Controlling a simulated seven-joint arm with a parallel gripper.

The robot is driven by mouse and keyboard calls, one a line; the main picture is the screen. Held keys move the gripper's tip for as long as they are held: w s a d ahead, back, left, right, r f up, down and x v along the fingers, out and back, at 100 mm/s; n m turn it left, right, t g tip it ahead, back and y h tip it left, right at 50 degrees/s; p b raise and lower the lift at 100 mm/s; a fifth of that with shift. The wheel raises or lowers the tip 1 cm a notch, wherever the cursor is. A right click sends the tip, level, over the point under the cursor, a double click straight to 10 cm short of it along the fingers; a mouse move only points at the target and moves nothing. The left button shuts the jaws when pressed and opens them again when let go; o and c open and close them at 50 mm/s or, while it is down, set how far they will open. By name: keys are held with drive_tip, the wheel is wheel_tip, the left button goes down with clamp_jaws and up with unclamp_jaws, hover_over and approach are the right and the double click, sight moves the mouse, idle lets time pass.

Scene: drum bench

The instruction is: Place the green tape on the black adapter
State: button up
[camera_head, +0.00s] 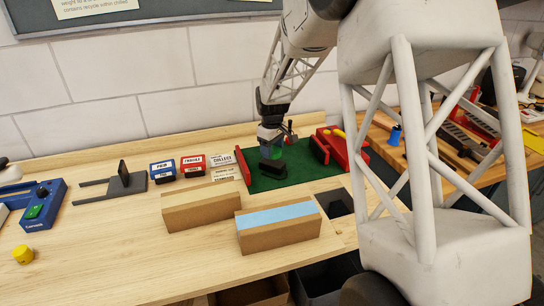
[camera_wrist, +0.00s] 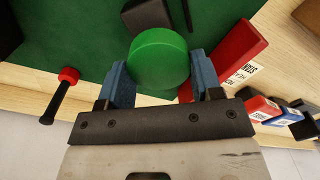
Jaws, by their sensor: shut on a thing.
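The green tape (camera_wrist: 158,58) is a round green piece between the two blue fingers of my gripper (camera_wrist: 160,80) in the wrist view. My gripper is shut on it. In the head view my gripper (camera_head: 270,140) is over the green mat (camera_head: 308,157), and the green tape (camera_head: 276,153) shows small beneath it. The black adapter (camera_head: 268,170) is a dark block on the mat, just below the tape in the picture. In the wrist view a dark block (camera_wrist: 146,14), likely the adapter, lies beyond the tape. I cannot tell whether the tape touches it.
A red wall (camera_head: 243,167) edges the mat on the left; a red holder (camera_head: 329,146) stands at its right. Cardboard boxes (camera_head: 202,210) and (camera_head: 280,237), one with a blue top, stand in front. Labelled blue (camera_head: 162,171) and red (camera_head: 192,166) boxes stand to the left. The front left bench is mostly clear.

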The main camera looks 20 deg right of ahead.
idle(0.3)
drive_tip(key=shift+f, duration=1.75)
drive_tip(key=shift+f, duration=0.1)
drive_tip(key=o, duration=1)
wheel_tip(320, 180, up, 12)
drive_tip(key=shift+r, duration=0.1)
